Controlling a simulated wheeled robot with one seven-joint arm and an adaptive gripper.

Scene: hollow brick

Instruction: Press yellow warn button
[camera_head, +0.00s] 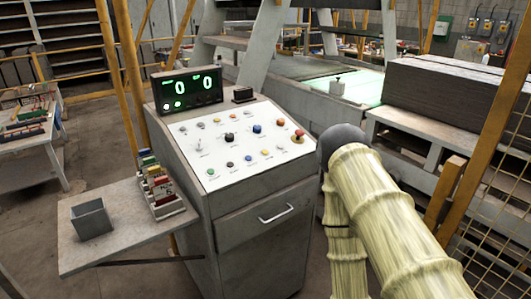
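The control panel (240,143) is a white sloped face on a grey cabinet, in the middle of the head view. It carries several small coloured buttons and knobs. The labels are too small to read, so I cannot tell which is the warn button. My arm, in a pale yellow sleeve, stands right of the cabinet, apart from the buttons. My gripper is not in view.
A display showing two green zeros (190,88) stands behind the panel. A red knob (298,135) is at the panel's right. A side shelf (125,235) holds a grey cup (91,220) and a small rack (162,193). Yellow posts and a mesh guard (495,215) flank the area.

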